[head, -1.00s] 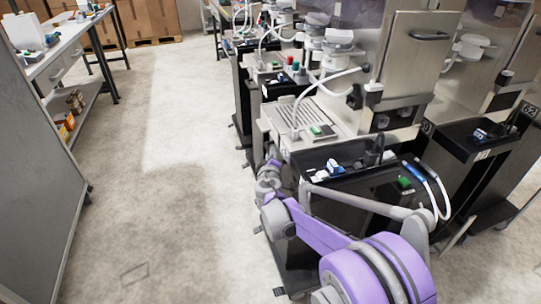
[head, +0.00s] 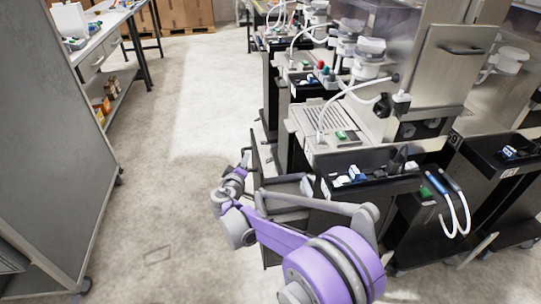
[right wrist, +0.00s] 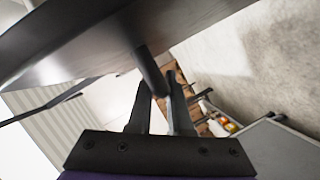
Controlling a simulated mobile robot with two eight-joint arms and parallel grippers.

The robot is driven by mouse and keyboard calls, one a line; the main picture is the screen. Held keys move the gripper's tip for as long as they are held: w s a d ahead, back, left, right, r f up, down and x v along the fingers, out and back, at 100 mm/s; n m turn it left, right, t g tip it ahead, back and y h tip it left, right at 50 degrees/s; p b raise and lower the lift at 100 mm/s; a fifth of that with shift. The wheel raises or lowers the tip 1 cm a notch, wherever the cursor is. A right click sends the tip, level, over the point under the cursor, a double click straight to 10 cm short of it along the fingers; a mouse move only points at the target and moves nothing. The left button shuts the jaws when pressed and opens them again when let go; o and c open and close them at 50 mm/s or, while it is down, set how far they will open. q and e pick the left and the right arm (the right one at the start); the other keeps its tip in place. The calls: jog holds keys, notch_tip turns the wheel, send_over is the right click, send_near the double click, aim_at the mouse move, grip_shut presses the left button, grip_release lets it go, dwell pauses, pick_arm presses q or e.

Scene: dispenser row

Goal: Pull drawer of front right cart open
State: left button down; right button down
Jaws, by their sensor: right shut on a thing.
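The front right cart (head: 340,210) is the nearest dark cart on the right in the head view, with a black tray top. Its drawer (head: 262,165) stands out from the cart's left side, with a gap behind its front panel. In the right wrist view the dark drawer front (right wrist: 75,42) fills the upper left, and a dark bar handle (right wrist: 150,72) sticks out from it. My right gripper (right wrist: 160,105) is shut on this handle, one finger on each side. In the head view the right gripper (head: 245,160) is small at the drawer front. My left gripper is not in view.
A steel machine (head: 370,125) stands over the cart, with hoses and a blue-tipped tube hanging at the right. More carts line up behind. A grey cabinet (head: 60,150) stands at the left. The floor aisle (head: 190,130) between is clear.

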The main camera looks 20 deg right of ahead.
jog(key=w+a, duration=0.2)
jog(key=a, duration=0.6)
jog(key=shift+a+p, duration=0.4)
jog(key=shift+p, duration=0.05)
jog(key=c, duration=0.8)
grip_release()
jog(key=shift+c, duration=0.2)
jog(key=p+v, duration=0.1)
jog(key=v, duration=0.9)
jog(key=shift+s+a, duration=0.2)
jog(key=shift+s, duration=0.1)
